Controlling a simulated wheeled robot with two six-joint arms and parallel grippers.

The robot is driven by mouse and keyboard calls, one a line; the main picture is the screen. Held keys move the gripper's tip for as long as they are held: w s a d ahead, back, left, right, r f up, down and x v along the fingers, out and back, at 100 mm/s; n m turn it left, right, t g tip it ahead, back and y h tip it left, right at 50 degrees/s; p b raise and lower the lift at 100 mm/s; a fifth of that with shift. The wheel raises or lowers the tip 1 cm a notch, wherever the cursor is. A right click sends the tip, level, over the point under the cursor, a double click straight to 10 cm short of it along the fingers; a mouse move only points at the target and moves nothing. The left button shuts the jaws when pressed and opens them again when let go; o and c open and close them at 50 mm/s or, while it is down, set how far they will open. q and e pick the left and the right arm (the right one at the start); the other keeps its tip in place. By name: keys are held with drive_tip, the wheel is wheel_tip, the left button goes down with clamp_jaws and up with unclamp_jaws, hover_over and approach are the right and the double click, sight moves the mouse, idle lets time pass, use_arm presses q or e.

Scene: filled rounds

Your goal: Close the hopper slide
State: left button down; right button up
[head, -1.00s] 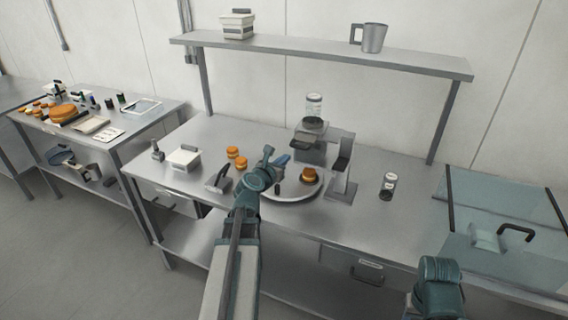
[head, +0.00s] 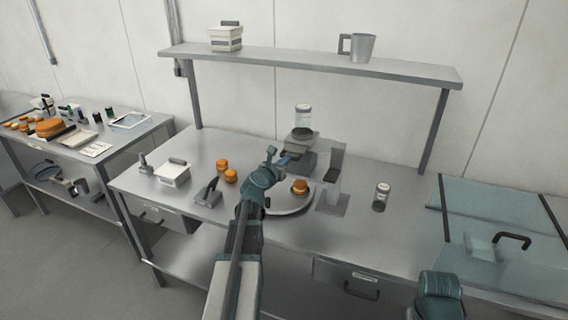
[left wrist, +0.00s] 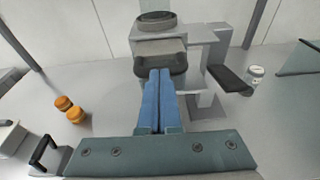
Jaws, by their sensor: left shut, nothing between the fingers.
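The hopper (head: 303,121) is a clear jar with dark contents on a grey dispenser at the back of the table. Its slide (head: 294,152) is a dark plate sticking out at the front; it also shows in the left wrist view (left wrist: 160,63). My left gripper (head: 287,158) is shut and empty, its blue fingers pointing at the slide's front edge. In the left wrist view my left gripper (left wrist: 160,72) reaches that edge; I cannot tell whether it touches. My right arm shows at the lower right, its fingers out of view.
A round plate (head: 298,207) with a filled bun (head: 299,187) lies below the dispenser. A grey press-like stand (head: 333,178) is to the right, then a small jar (head: 381,196). Two buns (head: 230,176) and a white container (head: 173,173) are on the left.

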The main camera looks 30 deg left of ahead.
sight(293, 150)
use_arm(q)
drive_tip(key=x, duration=0.2)
drive_tip(key=r+x, duration=0.1)
drive_tip(key=x, duration=0.2)
drive_tip(key=shift+w+a, duration=0.15)
drive_tip(key=shift+w, duration=0.05)
drive_tip(key=shift+r, duration=0.15)
drive_tip(key=shift+s, duration=0.1)
drive_tip(key=p+v, duration=0.3)
drive_tip(key=v, duration=1.1)
drive_tip(key=shift+s, duration=0.2)
